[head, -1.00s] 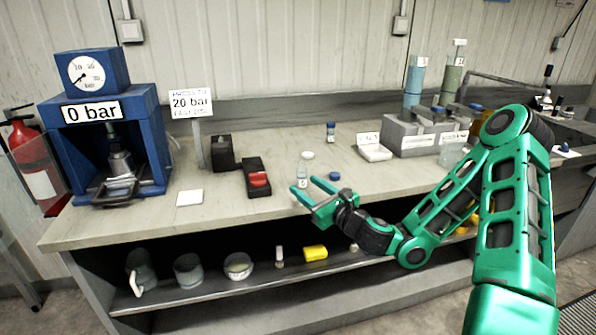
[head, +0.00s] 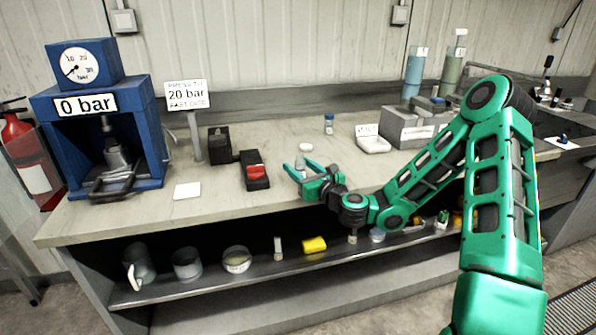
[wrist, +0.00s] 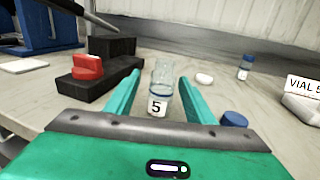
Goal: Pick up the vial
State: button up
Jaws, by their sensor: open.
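A clear glass vial (wrist: 162,78) with a "5" label stands upright on the bench, open at the top. In the wrist view it is between the two green fingers of my gripper (wrist: 160,76), with a gap on each side. My gripper is open and not closed on it. In the head view my gripper (head: 298,171) is low over the bench's front part, with the vial (head: 300,161) at its fingertips. A blue cap (wrist: 233,119) lies just right of the right finger. A second small vial with a blue top (wrist: 245,67) stands farther back.
A black device with a red switch (head: 254,171) stands close on the left. A blue press (head: 110,135) stands far left.

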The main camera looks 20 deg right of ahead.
jog(key=shift+x, duration=2.2)
jog(key=shift+d, duration=0.15)
jog(key=c, duration=1.1)
jog(key=shift+c, duration=0.2)
jog(key=shift+r, duration=0.1)
